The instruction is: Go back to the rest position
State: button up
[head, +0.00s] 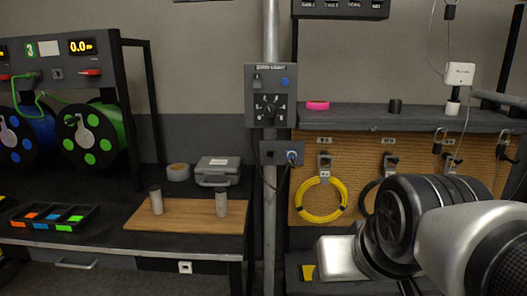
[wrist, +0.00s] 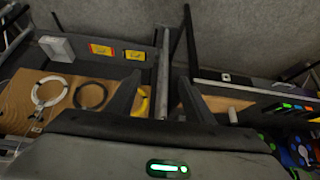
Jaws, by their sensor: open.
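My gripper (wrist: 157,80) shows in the wrist view, its two dark fingers spread apart with nothing between them. Beyond the fingers are the upright post and the edge of a yellow coil. In the head view my arm reaches in from the lower right, in front of the pegboard (head: 405,152). The gripper's fingers cannot be made out there. A yellow cable coil (head: 301,206) hangs on the pegboard just left of my arm. A black coil (head: 368,197) beside it is partly hidden by my arm.
A grey post (head: 270,200) with a selector box (head: 271,95) stands mid-view. On the left bench are a wooden board (head: 185,214) with two grey cylinders, a grey case (head: 217,171), a tray of coloured parts (head: 50,216) and cable reels (head: 92,136). A shelf (head: 420,119) runs above the pegboard.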

jog(key=s+d+f+g, duration=0.1)
jog(key=s+d, duration=0.1)
jog(key=s, duration=0.2)
notch_tip(320, 180, up, 24)
jog(key=p, duration=2.4)
jog(key=shift+w+a, duration=0.25)
